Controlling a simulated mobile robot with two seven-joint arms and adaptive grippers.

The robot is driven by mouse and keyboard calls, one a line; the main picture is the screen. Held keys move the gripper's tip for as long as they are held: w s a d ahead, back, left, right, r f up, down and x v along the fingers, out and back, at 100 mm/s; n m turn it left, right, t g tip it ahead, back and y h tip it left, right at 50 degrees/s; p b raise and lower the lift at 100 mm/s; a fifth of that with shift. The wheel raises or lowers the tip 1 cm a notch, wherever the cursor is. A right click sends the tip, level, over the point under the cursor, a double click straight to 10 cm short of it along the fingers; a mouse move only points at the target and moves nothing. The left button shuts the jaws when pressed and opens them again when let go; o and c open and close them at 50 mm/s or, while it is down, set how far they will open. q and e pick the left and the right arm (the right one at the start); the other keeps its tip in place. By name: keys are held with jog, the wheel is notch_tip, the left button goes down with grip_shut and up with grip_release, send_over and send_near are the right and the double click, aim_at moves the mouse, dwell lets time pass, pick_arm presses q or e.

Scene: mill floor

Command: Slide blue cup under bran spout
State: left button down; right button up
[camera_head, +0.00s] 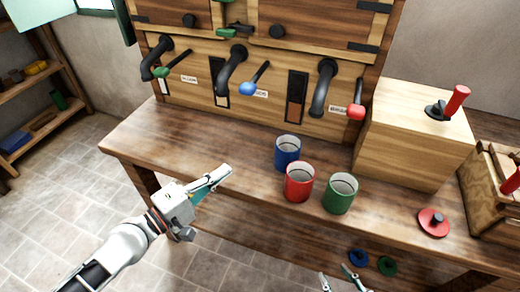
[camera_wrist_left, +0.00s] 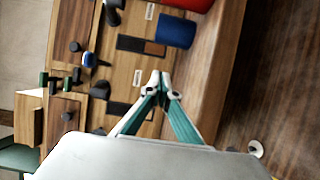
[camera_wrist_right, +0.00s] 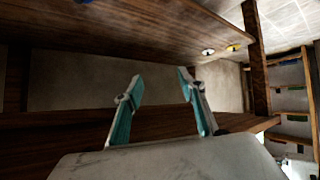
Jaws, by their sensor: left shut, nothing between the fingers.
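The blue cup (camera_head: 287,152) stands upright on the wooden bench, behind and left of the red cup (camera_head: 299,182) and green cup (camera_head: 340,193). The blue cup also shows in the left wrist view (camera_wrist_left: 175,30). Three dark spouts come from the panel: left (camera_head: 154,58), middle (camera_head: 232,70) and right (camera_head: 323,87). Their labels are too small to read surely, so I cannot tell which is bran. The blue cup is right of the middle spout. My left gripper (camera_head: 222,175) is shut and empty, left of the blue cup and apart from it. My right gripper (camera_head: 334,275) is open and empty, below the bench front.
Green (camera_head: 162,72), blue (camera_head: 248,88) and red (camera_head: 356,111) levers sit beside the spouts. A wooden box (camera_head: 412,145) with a red handle stands at right, near a red lid (camera_head: 433,222). The bench surface left of the cups is clear.

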aim_at(277, 144)
pick_arm(q)
jog(key=x, duration=0.2)
jog(key=p+x, duration=0.1)
jog(key=x, duration=0.2)
jog(key=shift+w+d+r, duration=0.2)
jog(key=shift+d, duration=0.1)
jog(key=x, duration=0.4)
jog(key=shift+w+d+f, duration=0.1)
jog(key=shift+w+d, duration=0.2)
jog(key=shift+s+d+p, duration=0.1)
jog(key=shift+d+p, duration=0.3)
jog(key=shift+d, duration=0.65)
jog(key=shift+d+f, duration=0.1)
jog(key=shift+d, duration=0.65)
pick_arm(e)
jog(key=shift+s+a+r, duration=0.15)
jog(key=shift+a+r, duration=0.05)
jog(key=shift+r, duration=0.4)
